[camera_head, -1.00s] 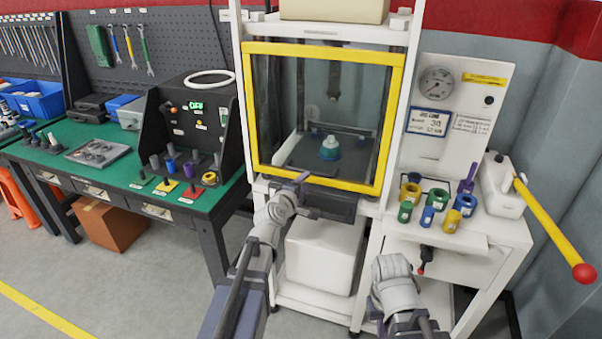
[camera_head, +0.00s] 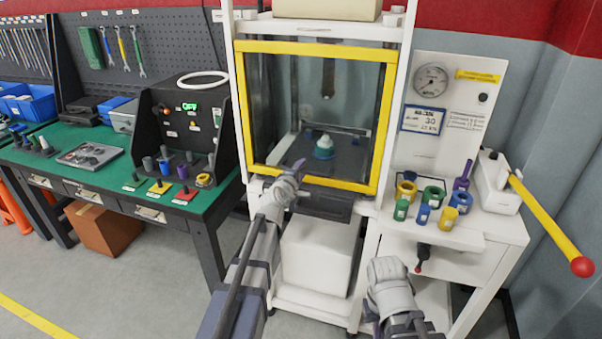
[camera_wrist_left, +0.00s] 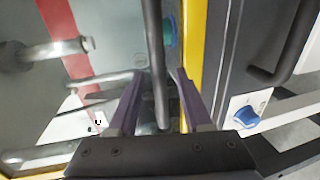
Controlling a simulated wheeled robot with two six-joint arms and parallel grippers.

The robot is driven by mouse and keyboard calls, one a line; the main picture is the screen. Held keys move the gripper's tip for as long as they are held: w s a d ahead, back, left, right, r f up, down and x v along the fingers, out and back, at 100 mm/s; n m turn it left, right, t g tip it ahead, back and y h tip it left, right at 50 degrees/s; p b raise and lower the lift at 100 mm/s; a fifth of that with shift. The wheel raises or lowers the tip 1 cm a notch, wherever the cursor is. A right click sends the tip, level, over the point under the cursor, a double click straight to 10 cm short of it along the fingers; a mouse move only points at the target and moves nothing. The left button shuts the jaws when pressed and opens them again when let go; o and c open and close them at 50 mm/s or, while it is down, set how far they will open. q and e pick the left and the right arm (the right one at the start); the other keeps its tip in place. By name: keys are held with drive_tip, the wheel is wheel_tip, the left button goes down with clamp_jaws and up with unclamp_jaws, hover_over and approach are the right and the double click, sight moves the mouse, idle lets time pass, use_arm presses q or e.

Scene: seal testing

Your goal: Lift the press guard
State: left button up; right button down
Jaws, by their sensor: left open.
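The press guard (camera_head: 240,115) is a clear panel in a yellow frame, lowered across the front of the white press. Its yellow frame also shows in the left wrist view (camera_wrist_left: 190,30). My left gripper (camera_head: 300,172) is at the guard's lower edge, left of its middle. In the left wrist view its purple fingers (camera_wrist_left: 158,80) are open on either side of a dark bar (camera_wrist_left: 153,35), which looks like the guard's handle. I cannot tell whether they touch it. A teal and white part (camera_head: 324,148) stands inside, behind the panel. My right arm is low at right; its fingers do not show.
A side table (camera_head: 470,238) at right holds several coloured rings and a white unit with a long yellow lever (camera_head: 545,220). A green workbench (camera_head: 110,172) stands at left. A dark drawer front (camera_head: 325,205) lies just under the guard.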

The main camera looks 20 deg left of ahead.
use_arm(q)
clamp_jaws()
idle(0.4)
idle(1.0)
